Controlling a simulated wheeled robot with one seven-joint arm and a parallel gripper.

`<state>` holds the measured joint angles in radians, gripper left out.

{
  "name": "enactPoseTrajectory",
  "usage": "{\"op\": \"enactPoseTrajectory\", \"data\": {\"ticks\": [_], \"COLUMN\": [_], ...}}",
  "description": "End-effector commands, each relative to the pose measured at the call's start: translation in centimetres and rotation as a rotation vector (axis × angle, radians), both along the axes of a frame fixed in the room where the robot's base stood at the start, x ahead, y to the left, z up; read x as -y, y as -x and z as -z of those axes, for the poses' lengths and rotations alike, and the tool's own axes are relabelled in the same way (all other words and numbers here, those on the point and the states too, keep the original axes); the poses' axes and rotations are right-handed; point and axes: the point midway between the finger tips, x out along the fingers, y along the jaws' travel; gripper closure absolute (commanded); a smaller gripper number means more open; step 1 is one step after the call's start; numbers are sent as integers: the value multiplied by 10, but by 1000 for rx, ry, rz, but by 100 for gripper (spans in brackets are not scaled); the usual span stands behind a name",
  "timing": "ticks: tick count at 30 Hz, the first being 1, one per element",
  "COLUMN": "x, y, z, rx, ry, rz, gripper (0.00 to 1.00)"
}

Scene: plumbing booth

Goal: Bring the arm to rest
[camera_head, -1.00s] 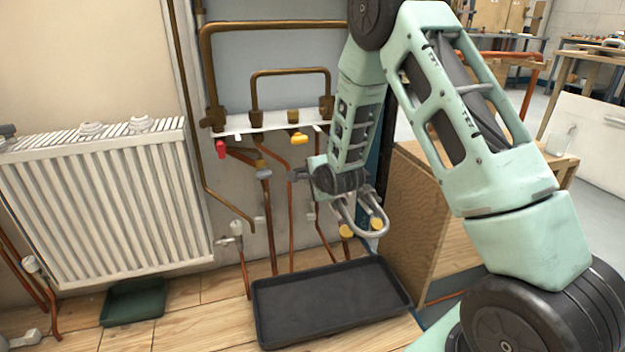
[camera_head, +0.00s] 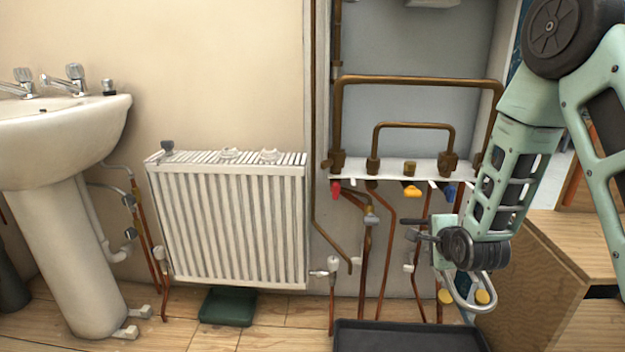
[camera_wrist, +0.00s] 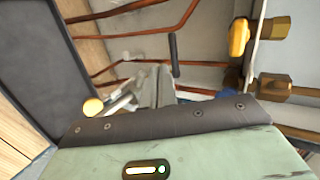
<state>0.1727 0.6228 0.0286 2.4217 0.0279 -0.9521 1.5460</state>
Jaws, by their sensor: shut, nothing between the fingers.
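My arm (camera_head: 512,180) hangs down at the right of the head view, bent at the elbow. Its wrist is in front of the copper pipes below the manifold. My gripper (camera_head: 412,229) points left there, shut and empty. In the wrist view a thin dark bar (camera_wrist: 173,55) and grey gripper parts (camera_wrist: 150,88) show beyond the green wrist housing. Whether the gripper touches a pipe cannot be told.
A white manifold shelf (camera_head: 390,168) with red, yellow and blue valves is above the gripper. A radiator (camera_head: 235,220) and a sink (camera_head: 62,140) stand to the left. A black tray (camera_head: 400,338) lies below, a green tray (camera_head: 228,306) under the radiator. A wooden cabinet (camera_head: 535,285) is at right.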

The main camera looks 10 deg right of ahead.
Motion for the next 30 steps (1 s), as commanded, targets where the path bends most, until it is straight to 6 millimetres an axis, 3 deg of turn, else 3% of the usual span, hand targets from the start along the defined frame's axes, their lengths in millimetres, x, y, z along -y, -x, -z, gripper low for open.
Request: {"op": "enactPoseTrajectory", "data": {"ticks": [4, 8, 12, 15, 18, 21, 27, 28, 30], "x": [-36, -106, -185, -226, -250, -261, -262, -261, -259], "y": [4, 28, 85, 139, 191, 238, 318, 329, 327], "z": [-11, -28, -51, -67, -81, -94, -118, -122, -144], "rx": [-73, -223, -385, -470, -527, -564, -604, -608, -615], "ry": [65, 219, 445, 610, 758, 884, 1092, 1120, 1112], "rz": [-119, -395, -810, -1121, -1404, -1650, -2078, -2142, -2141], "gripper": [100, 100, 100, 100, 100, 100, 100, 100, 100]}}
